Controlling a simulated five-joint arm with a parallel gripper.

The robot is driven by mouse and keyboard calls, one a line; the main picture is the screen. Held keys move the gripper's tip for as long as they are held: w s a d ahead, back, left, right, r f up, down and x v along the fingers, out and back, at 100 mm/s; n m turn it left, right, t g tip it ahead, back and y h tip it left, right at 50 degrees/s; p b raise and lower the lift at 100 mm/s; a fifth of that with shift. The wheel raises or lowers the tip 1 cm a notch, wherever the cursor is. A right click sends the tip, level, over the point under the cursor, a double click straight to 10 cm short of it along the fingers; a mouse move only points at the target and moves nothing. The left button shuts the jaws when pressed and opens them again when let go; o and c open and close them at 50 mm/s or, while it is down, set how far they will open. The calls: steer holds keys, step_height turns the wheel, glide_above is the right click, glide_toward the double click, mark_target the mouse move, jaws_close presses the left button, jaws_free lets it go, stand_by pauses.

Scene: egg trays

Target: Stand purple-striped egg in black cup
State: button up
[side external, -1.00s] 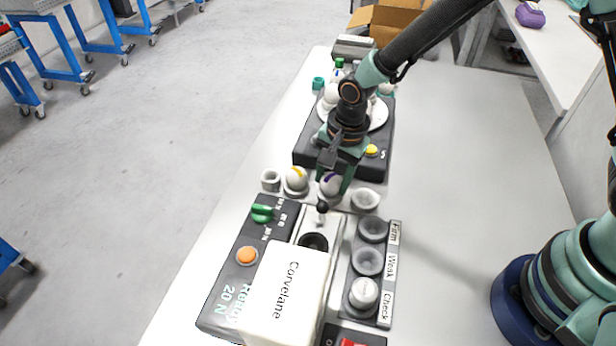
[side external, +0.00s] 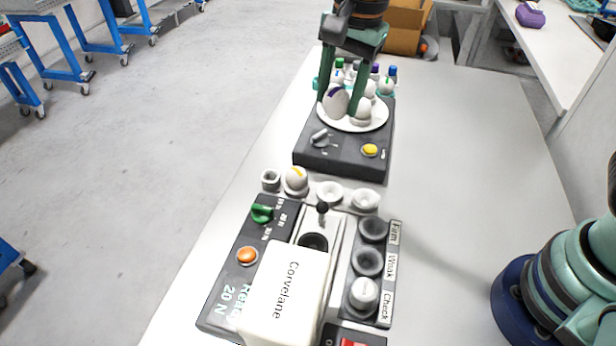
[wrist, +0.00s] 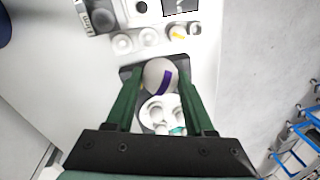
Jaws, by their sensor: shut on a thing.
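My gripper (side external: 338,98) is shut on the purple-striped egg (side external: 335,101), a pale egg with a purple band. It holds the egg at the left side of the white round plate on the dark device. The wrist view shows the egg (wrist: 160,75) between the two green fingers, its purple stripe facing the camera. A black cup (side external: 314,242) sits in the white-topped machine at the front, seemingly empty. Dark grey cups (side external: 373,229) also stand in the labelled rack to its right.
The white plate (side external: 372,126) carries other eggs, with colour-capped bottles behind. A yellow-striped egg (side external: 296,178) stands in a holder beside pale empty cups (side external: 330,192). The Corvelane box (side external: 287,292) and a small lever (side external: 322,208) stand near the black cup. The table is clear at right.

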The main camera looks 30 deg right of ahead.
steer(key=shift+s+a+f, duration=1.65)
steer(key=shift+f, duration=1.1)
steer(key=shift+s+a+f, duration=1.6)
steer(key=shift+s+f, duration=0.05)
steer(key=shift+f, duration=1.05)
steer(key=shift+s+a+f, duration=1.65)
steer(key=shift+f, duration=1.1)
steer(key=shift+w+d+f, duration=0.1)
steer(key=shift+f, duration=0.5)
steer(key=o, duration=0.9)
steer(key=r, duration=0.4)
steer(key=s+r, duration=0.1)
steer(key=r, duration=0.3)
steer(key=d+r, duration=0.1)
steer(key=r, duration=0.3)
steer(key=shift+s, duration=0.15)
